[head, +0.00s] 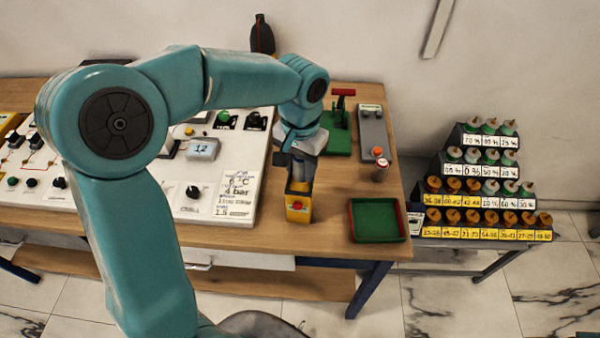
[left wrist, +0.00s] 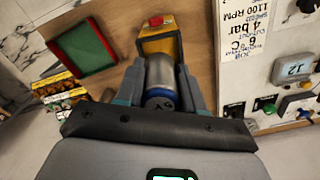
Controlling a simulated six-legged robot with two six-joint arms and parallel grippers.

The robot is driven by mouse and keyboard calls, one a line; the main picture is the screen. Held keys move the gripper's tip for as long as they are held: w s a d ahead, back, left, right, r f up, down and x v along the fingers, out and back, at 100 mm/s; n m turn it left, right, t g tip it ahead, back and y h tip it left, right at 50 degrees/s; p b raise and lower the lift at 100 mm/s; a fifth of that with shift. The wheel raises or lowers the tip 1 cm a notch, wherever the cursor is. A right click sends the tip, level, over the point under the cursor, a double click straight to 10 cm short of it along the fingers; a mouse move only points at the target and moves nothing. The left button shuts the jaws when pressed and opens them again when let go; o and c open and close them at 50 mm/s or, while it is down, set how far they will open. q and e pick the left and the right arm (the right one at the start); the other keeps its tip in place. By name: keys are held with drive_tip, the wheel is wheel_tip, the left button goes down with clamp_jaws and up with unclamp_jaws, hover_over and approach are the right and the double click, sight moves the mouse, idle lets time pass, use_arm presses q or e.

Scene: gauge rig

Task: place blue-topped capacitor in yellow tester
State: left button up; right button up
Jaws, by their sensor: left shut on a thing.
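The yellow tester (head: 299,209) stands near the table's front edge, with a red button on it; it also shows in the left wrist view (left wrist: 158,42). My left gripper (head: 302,172) is right above and behind it. In the left wrist view, my left gripper's fingers (left wrist: 162,85) are shut on the blue-topped capacitor (left wrist: 160,76), a silver cylinder with a blue rim at the near end. Its far end meets the yellow tester in the picture; I cannot tell whether it is seated inside. My right gripper is not in view.
A green tray with red walls (head: 351,222) lies right of the tester. A small cylinder (head: 381,172) stands behind it, near a grey device (head: 374,130) and a green press (head: 338,140). A control panel (head: 215,205) fills the left. A stepped rack (head: 470,232) stands right.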

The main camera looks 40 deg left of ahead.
sight(300, 175)
use_arm(q)
wheel_tip(300, 175, down, 3)
drive_tip(key=shift+a+f, duration=0.15)
drive_tip(key=shift+f, duration=0.05)
drive_tip(key=shift+s, duration=0.15)
